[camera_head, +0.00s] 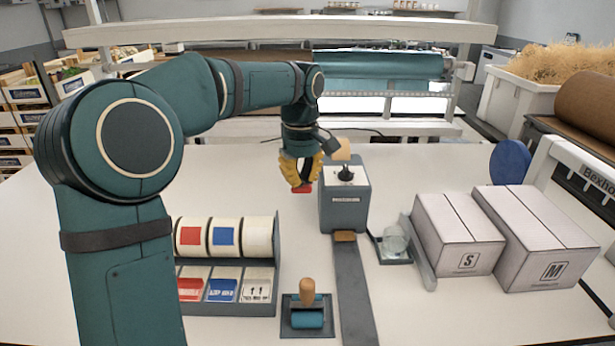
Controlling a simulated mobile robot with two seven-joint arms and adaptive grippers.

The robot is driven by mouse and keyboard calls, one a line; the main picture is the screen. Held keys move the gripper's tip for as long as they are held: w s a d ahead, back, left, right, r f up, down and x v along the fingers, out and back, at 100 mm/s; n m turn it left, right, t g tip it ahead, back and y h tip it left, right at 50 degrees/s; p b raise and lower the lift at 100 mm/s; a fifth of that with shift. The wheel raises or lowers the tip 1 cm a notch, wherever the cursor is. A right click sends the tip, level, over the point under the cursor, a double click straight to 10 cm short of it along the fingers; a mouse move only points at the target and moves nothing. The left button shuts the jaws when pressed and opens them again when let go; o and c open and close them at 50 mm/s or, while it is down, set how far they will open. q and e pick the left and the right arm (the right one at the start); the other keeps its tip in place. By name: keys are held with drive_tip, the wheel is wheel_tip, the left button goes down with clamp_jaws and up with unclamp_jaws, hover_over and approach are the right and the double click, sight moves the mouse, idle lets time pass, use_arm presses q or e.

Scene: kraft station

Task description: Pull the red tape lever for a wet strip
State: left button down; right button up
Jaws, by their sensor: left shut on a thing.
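The tape machine (344,211) is a grey box with a light top plate and a black knob, standing mid-table. The red lever (302,189) shows as a small red piece at its left side, between and just below my fingertips. My left gripper (303,183), with yellow fingers, points down beside the machine and is shut on the red lever. The fingers hide most of the lever. A short brown piece (345,237) shows at the machine's front, above a dark grey track (353,292). I cannot tell whether it is tape. My right gripper is not in view.
A label rack (277,262) stands front left, with a wooden-handled roller (308,302) beside it. A small glass (394,241) sits right of the machine. White boxes marked S (458,243) and M (540,243) stand at right. The table behind the boxes is mostly clear.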

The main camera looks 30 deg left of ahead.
use_arm(q)
drive_tip(key=shift+f, duration=0.3)
